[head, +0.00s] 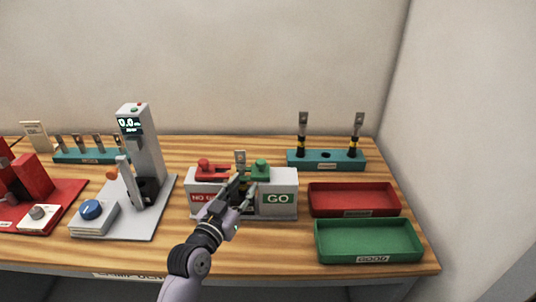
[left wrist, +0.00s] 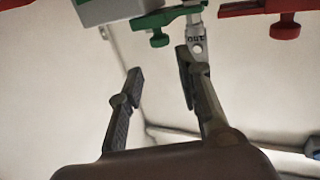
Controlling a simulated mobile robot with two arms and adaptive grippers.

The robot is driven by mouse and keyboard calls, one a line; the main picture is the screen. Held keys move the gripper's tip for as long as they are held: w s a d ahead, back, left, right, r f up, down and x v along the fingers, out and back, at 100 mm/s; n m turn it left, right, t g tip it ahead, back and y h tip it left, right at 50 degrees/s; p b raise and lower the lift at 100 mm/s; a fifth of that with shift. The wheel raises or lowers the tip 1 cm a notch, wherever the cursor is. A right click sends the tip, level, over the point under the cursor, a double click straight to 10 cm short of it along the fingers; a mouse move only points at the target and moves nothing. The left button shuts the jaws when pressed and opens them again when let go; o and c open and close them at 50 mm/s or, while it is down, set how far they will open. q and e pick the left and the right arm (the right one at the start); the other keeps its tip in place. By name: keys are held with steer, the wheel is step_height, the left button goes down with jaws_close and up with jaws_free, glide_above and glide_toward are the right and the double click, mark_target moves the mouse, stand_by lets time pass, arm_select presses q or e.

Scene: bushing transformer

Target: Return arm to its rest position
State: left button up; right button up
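My left gripper (head: 245,184) is in front of the white NO GO/GO gauge box (head: 236,210). In the left wrist view its two fingers (left wrist: 160,62) are spread apart with nothing between them. A flat metal terminal with a hole (head: 240,156) stands up at the gauge, between a red clamp (head: 205,169) and a green clamp (head: 261,169). The terminal also shows in the left wrist view (left wrist: 196,38), close to the tip of one finger; whether they touch is unclear. My right gripper is in neither view.
A red tray (head: 353,213) and a green GOOD tray (head: 368,258) lie empty on the right. A teal rack (head: 326,161) holds two bushings behind them. A tester with a display (head: 138,150) and a red fixture (head: 30,180) stand left. A wall bounds the right.

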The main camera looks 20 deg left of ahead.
arm_select(q)
steer(key=s+d+f+g, duration=0.1)
steer(key=s+f+g, duration=0.1)
steer(key=s+f, duration=0.1)
steer(key=s+d+f+m+g, duration=0.1)
steer(key=s+f+g, duration=0.1)
steer(key=s+f, duration=0.2)
steer(key=s+d+f+g+h, duration=0.1)
steer(key=s+d+f+g, duration=0.1)
steer(key=s+f+g, duration=0.1)
steer(key=shift+s+f+m, duration=0.4)
steer(key=shift+s+f, duration=0.15)
steer(key=shift+f, duration=0.25)
steer(key=s+a+f+n+g+y, duration=0.1)
steer(key=s+f+g, duration=0.3)
steer(key=s, duration=0.6)
steer(key=s+a+f+g+y, duration=0.1)
steer(key=s+f+g+y, duration=0.2)
steer(key=s, duration=0.7)
step_height(320, 180, down, 29)
steer(key=s+g+h+b, duration=0.1)
steer(key=s+g+b, duration=0.1)
steer(key=s+a+f+g+b, duration=0.1)
steer(key=s+a+f, duration=0.2)
steer(key=s+f, duration=1.2)
steer(key=shift+s+f, duration=0.35)
steer(key=shift+f, duration=0.15)
